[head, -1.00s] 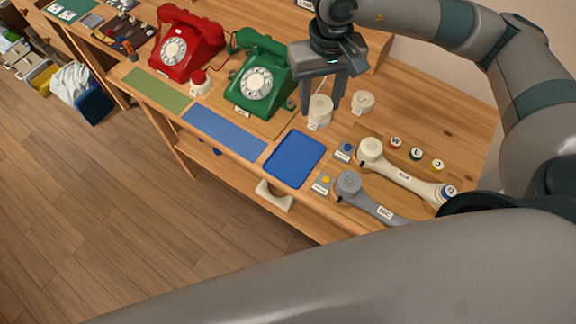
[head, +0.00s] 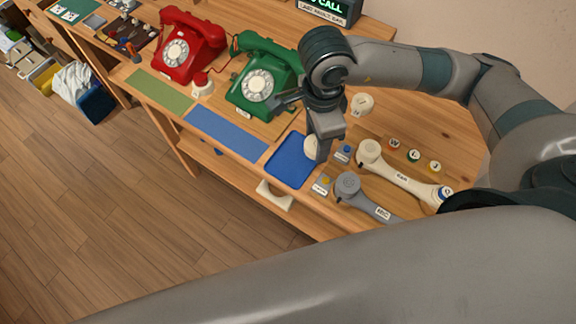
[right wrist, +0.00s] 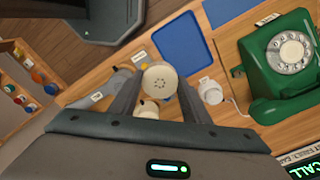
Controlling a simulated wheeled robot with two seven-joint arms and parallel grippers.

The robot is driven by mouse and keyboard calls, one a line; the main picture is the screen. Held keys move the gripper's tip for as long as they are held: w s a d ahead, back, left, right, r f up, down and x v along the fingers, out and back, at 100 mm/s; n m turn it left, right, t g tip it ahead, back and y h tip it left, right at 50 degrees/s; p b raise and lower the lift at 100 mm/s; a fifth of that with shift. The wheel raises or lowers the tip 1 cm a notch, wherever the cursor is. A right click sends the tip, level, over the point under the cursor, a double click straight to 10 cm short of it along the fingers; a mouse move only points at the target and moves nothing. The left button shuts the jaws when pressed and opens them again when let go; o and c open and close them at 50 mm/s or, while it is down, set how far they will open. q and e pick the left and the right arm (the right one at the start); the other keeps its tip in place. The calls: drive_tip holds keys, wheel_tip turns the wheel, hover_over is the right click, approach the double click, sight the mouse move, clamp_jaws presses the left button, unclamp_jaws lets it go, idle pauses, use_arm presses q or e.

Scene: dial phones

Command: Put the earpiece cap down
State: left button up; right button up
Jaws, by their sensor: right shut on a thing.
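My right gripper (head: 318,152) is shut on the cream earpiece cap (head: 310,146). In the head view the cap is partly hidden by the fingers and shows near the right edge of the blue tray (head: 272,176). In the right wrist view the cap (right wrist: 160,80) sits between the fingertips, its round face with small holes visible. The blue tray (right wrist: 183,42) lies beyond it there, empty as far as I can see. I cannot tell the exact height of the cap above the bench. My left gripper is not in view.
A cream handset (head: 402,175) and a grey handset (head: 370,201) lie right of the tray. Another cream cap-like piece (head: 361,104) stands behind. The green phone (head: 262,80) and red phone (head: 185,45) stand left. A flat blue mat (head: 225,133) lies left of the tray.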

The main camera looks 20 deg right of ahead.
drive_tip(key=m, duration=0.1)
drive_tip(key=s+m, duration=0.1)
drive_tip(key=m, duration=0.1)
drive_tip(key=s+a+f+m, duration=0.1)
drive_tip(key=m, duration=0.1)
drive_tip(key=shift+p, duration=0.3)
drive_tip(key=s+a+f+m+p, duration=0.1)
drive_tip(key=s+m, duration=0.5)
drive_tip(key=m, duration=1)
drive_tip(key=shift+a+f, duration=0.3)
drive_tip(key=shift+a, duration=0.3)
drive_tip(key=shift+w+f, duration=0.1)
drive_tip(key=shift+w, duration=0.05)
drive_tip(key=w+f, duration=0.2)
drive_tip(key=w, duration=0.1)
drive_tip(key=w+a+f, duration=0.1)
drive_tip(key=w+f, duration=0.1)
drive_tip(key=w, duration=0.2)
drive_tip(key=w+a+f, duration=0.1)
drive_tip(key=w+f, duration=0.1)
drive_tip(key=w, duration=0.2)
drive_tip(key=shift+w+f+p, duration=0.1)
drive_tip(key=shift+f+p, duration=0.25)
drive_tip(key=shift+p, duration=0.05)
drive_tip(key=shift+f, duration=0.1)
